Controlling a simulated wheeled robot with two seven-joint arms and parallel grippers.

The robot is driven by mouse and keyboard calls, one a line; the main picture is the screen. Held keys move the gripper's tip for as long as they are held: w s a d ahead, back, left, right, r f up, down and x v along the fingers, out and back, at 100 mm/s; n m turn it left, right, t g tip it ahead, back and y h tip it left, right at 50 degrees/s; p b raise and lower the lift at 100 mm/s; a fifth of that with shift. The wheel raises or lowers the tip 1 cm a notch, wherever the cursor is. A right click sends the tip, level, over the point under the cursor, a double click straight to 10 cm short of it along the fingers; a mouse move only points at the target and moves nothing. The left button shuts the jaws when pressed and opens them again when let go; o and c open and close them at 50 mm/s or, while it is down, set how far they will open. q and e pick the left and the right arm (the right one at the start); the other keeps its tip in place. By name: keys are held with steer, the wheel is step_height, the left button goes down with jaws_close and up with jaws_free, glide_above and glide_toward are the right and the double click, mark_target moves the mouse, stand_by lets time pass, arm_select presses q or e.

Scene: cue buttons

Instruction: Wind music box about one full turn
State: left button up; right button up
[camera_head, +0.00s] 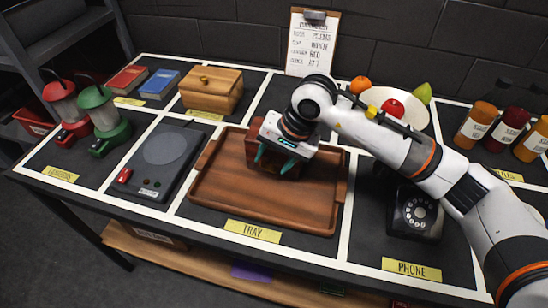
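A dark reddish-brown box (273,163), which seems to be the music box, sits on the brown wooden tray (262,219) near its back edge. My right gripper (275,159) comes in from the right and is right over the box, covering its top and much of it. Its two teal fingertips point down and stand clearly apart in front of the box. I see nothing between them, but any key or crank is hidden, and I cannot tell whether the fingers touch the box. My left gripper is not in view.
Lanterns (97,105), a fruit bowl (406,101) and jars (507,127) stand around. The tray's front is clear.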

steer(key=shift+o, duration=0.5)
steer(key=shift+r, duration=0.1)
steer(key=shift+d+r, duration=0.15)
steer(key=shift+r, duration=0.1)
steer(key=v, duration=1.1)
steer(key=shift+b, duration=0.35)
steer(key=shift+s+r, duration=0.1)
steer(key=shift+c, duration=0.4)
